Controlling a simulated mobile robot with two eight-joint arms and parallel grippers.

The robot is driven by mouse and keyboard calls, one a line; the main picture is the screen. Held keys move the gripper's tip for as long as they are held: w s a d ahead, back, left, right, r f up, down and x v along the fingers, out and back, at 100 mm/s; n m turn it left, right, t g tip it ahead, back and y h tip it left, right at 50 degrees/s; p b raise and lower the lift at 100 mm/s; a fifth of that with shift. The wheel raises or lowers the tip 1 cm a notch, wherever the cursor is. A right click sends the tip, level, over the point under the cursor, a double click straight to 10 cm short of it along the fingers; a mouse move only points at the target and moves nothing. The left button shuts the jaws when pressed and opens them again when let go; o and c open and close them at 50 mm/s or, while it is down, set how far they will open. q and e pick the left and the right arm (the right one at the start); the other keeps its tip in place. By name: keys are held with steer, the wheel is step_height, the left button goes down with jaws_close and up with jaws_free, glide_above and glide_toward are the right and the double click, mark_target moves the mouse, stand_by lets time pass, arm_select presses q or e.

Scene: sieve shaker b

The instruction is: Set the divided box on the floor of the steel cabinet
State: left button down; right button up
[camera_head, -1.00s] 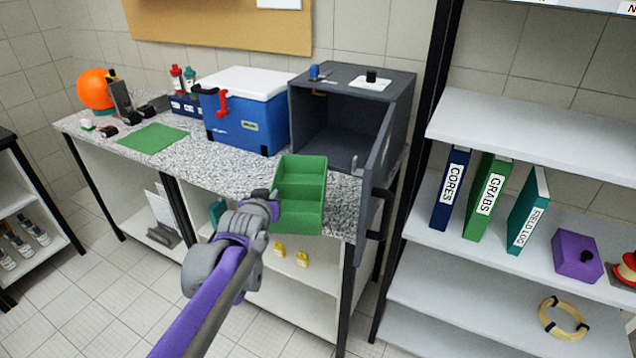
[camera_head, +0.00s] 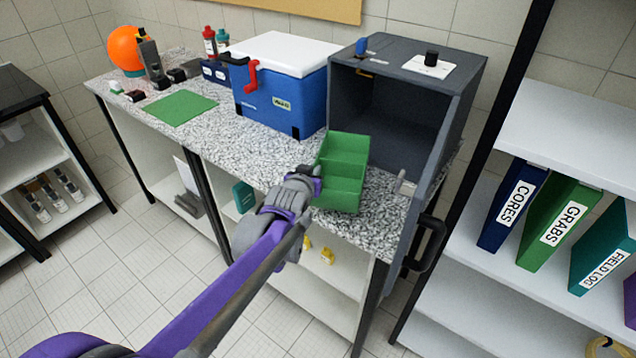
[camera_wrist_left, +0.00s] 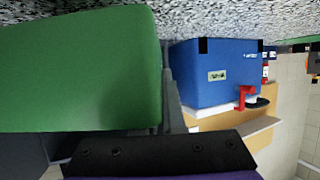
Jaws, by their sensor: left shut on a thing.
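The green divided box (camera_head: 343,170) is in the middle of the head view, in front of the steel cabinet, tilted so its compartments show. My left gripper (camera_head: 312,178) is shut on its left wall. In the left wrist view the box (camera_wrist_left: 80,70) fills the left side, close to the gripper (camera_wrist_left: 165,100). The grey steel cabinet (camera_head: 470,72) stands on the speckled counter with its door (camera_head: 432,180) swung open toward me. Its dark inside looks empty in the part that shows. The box overlaps the counter's front part; I cannot tell its height above it. My right gripper is out of view.
A blue cooler with a white lid (camera_head: 285,95) stands left of the cabinet; it also shows in the left wrist view (camera_wrist_left: 212,75). A green mat (camera_head: 175,109) lies farther left. The open door's black handle (camera_head: 428,243) juts out at right, near a binder shelf (camera_head: 540,125).

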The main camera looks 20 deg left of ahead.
arm_select(q)
steer(key=shift+w+f, duration=0.1)
steer(key=shift+f, duration=1.9)
steer(key=shift+f+b, duration=0.1)
steer(key=shift+b, duration=0.2)
steer(key=c, duration=1)
jaws_free()
steer(key=shift+r, duration=0.25)
steer(key=p+v, duration=0.1)
steer(key=v, duration=1.1)
steer(key=shift+a+f, duration=0.1)
steer(key=shift+o, duration=0.2)
steer(key=s+f+g, duration=0.4)
steer(key=s+f, duration=0.2)
steer(key=s, duration=0.6)
steer(key=s+d+f+g, duration=0.1)
steer(key=s+f+g, duration=0.3)
steer(key=s, duration=0.9)
step_height(320, 180, down, 3)
steer(key=shift+s+f+m+g+h, duration=0.2)
steer(key=shift+f+m+g+h, duration=0.1)
steer(key=shift+h, duration=0.1)
steer(key=shift+w+d+r, duration=0.1)
steer(key=shift+w, duration=0.05)
